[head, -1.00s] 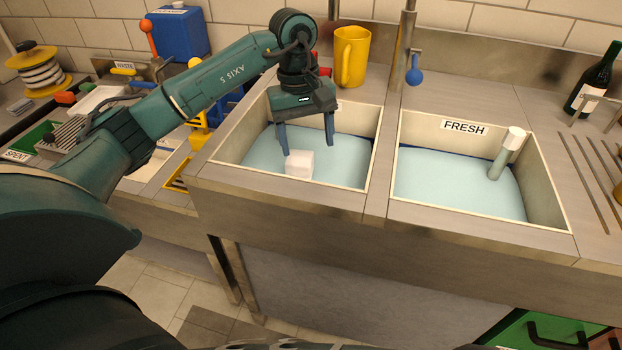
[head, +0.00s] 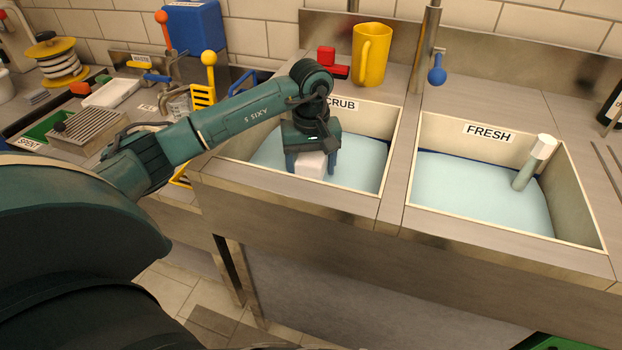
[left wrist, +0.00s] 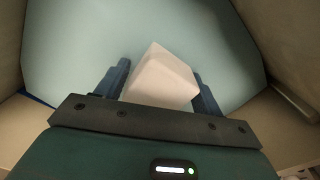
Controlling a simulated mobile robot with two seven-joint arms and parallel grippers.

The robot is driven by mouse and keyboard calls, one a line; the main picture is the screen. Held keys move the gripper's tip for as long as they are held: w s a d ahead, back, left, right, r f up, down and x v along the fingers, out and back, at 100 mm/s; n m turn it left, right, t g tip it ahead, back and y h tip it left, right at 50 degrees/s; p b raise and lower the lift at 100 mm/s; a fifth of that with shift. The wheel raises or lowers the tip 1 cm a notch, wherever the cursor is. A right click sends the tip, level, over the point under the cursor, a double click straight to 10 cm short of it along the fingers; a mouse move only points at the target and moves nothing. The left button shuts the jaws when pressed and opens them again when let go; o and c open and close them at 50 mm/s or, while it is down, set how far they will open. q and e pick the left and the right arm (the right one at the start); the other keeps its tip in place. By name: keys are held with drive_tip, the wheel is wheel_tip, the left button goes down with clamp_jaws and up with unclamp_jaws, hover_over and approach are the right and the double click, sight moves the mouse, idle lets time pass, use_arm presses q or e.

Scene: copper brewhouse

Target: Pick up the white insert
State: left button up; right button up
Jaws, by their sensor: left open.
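The white insert (head: 311,164) is a pale block in the left basin, marked as the scrub basin, at the pale blue water surface. My left gripper (head: 312,168) is down over it, with one blue finger on either side. In the left wrist view the insert (left wrist: 162,78) lies between the two open fingers of my left gripper (left wrist: 158,85), turned at an angle to them. I cannot tell whether either finger touches it. The lower part of the insert is hidden. My right gripper is not in view.
The steel rim and divider (head: 400,165) separate this basin from the fresh basin (head: 480,190), where a white-topped pipe (head: 534,162) stands. A yellow jug (head: 371,55), a red block (head: 326,56) and a tap with a blue knob (head: 437,76) stand behind.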

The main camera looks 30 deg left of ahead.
use_arm(q)
wheel_tip(320, 180, down, 2)
drive_tip(key=shift+f, duration=0.15)
drive_tip(key=c, duration=1.1)
